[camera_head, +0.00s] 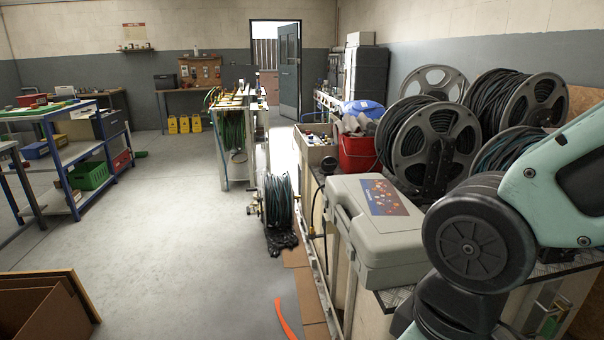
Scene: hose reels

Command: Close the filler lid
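I cannot make out a filler lid anywhere in this view. My gripper is not in view. Only part of my arm shows at the right, a pale green link and a dark round joint, in front of the bench and hose reels. A grey-beige case (385,240) with a dark sticker on its top stands on the bench to the left of my arm. Its top looks shut. What lies behind my arm is hidden.
Several hose reels (437,145) stand on the bench at the right, beside a red bucket (358,153). Another hose reel (279,200) stands on the floor. A blue shelf (75,160) is at the left, a cardboard box (45,305) at front left. The middle floor is clear.

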